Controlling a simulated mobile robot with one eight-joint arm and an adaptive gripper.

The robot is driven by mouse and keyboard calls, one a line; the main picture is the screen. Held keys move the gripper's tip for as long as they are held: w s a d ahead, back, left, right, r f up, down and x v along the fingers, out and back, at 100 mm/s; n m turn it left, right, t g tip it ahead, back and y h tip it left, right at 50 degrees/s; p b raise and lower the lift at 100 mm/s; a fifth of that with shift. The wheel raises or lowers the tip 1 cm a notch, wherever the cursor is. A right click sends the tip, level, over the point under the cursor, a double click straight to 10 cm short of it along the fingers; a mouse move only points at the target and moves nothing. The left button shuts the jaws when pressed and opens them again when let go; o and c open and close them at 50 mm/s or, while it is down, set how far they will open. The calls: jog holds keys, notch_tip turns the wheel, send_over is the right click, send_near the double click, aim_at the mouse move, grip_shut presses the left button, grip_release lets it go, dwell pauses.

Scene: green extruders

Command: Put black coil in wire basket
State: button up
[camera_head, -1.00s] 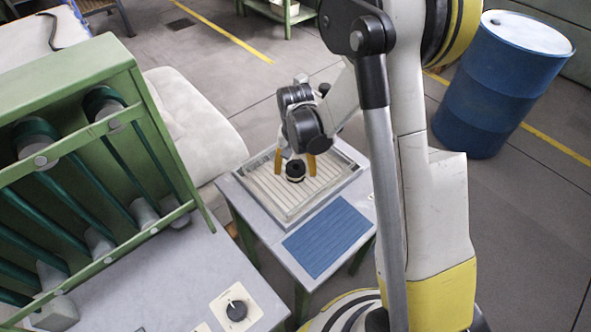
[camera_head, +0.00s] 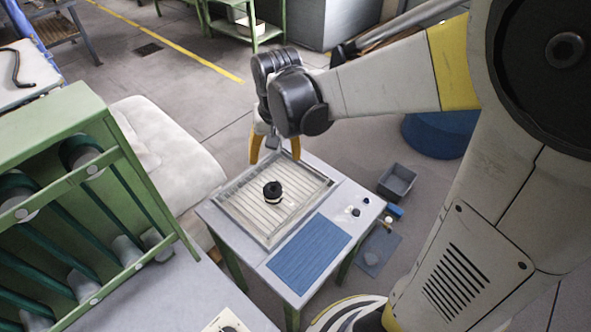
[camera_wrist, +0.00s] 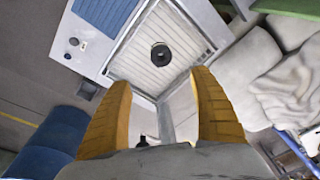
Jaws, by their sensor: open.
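The black coil (camera_head: 272,190) is a small dark ring standing on the slatted floor of the wire basket (camera_head: 240,228), a shallow metal-rimmed tray on the small table. In the wrist view the coil (camera_wrist: 160,52) lies near the middle of the basket (camera_wrist: 118,70), ahead of my fingertips and apart from them. My gripper (camera_head: 262,148) has orange fingers and is above the far left edge of the basket. In the wrist view my gripper (camera_wrist: 163,82) has its two fingers spread wide with nothing between them.
A blue ribbed mat (camera_head: 310,255) lies beside the basket on the table (camera_head: 228,236). A green rack (camera_head: 60,125) stands at the left. A grey bin (camera_head: 397,180) and a blue drum (camera_head: 440,132) are on the floor to the right.

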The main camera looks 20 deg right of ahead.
jog(key=s+r+n+t, duration=0.3)
jog(key=s+r+t, duration=0.2)
jog(key=s, duration=0.8)
jog(key=shift+d+r, duration=0.15)
jog(key=shift+r, duration=1.1)
